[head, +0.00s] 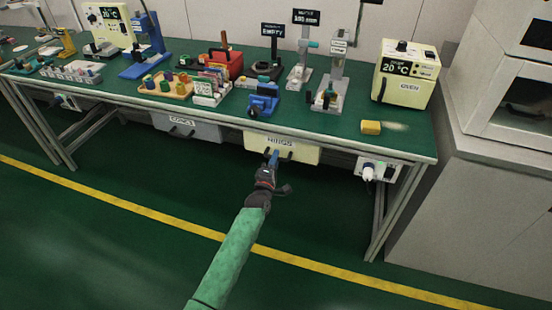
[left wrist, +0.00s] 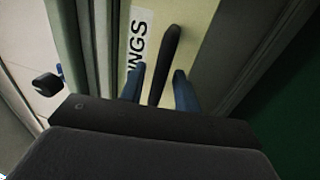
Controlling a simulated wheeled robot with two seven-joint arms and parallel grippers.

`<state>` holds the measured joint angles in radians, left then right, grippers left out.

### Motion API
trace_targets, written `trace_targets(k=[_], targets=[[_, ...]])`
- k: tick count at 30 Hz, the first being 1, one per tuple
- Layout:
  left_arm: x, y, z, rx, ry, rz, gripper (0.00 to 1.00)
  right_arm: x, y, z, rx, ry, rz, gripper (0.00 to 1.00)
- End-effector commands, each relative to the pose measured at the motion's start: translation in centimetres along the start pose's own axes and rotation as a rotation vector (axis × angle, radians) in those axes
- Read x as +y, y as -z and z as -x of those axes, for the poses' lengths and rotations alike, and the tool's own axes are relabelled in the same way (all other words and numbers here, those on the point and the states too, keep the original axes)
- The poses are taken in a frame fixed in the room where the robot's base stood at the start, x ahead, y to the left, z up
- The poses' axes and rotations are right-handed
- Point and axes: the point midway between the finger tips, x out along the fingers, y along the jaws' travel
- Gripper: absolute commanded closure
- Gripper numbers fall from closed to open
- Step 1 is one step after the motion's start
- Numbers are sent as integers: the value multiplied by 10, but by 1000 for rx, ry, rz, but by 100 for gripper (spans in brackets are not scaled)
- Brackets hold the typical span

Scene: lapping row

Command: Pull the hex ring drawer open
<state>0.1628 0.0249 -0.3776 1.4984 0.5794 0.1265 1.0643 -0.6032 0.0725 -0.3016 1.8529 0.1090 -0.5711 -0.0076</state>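The cream drawer labelled RINGS (head: 306,154) hangs under the front edge of the green bench and looks shut. My left gripper (head: 274,154) is at its front, reaching up from below. In the left wrist view, the drawer front (left wrist: 190,22) fills the upper middle, with part of its label showing. A black bar handle (left wrist: 166,60) stands between the two blue fingers of my left gripper (left wrist: 158,72). Gaps show on both sides of the handle, so the fingers are open around it. My right gripper is in neither view.
A grey drawer (head: 205,133) hangs left of the cream one. A socket box (head: 377,169) is to the right, near the bench leg. The bench top (head: 330,124) carries tools, trays and an oven (head: 405,77). The floor in front is clear.

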Motion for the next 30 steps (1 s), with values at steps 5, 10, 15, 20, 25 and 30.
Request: trace_targets(k=[5,10,15,20,25,30], targets=[[0,0,-8,0,1,0,68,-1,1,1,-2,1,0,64],[0,0,-9,0,1,0,68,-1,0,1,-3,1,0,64],[0,0,-9,0,0,0,84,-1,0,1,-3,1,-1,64],[0,0,-9,0,1,0,100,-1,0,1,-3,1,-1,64],[0,0,-8,0,1,-1,100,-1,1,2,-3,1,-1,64],[3,0,4,0,1,-1,100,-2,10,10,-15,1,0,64]])
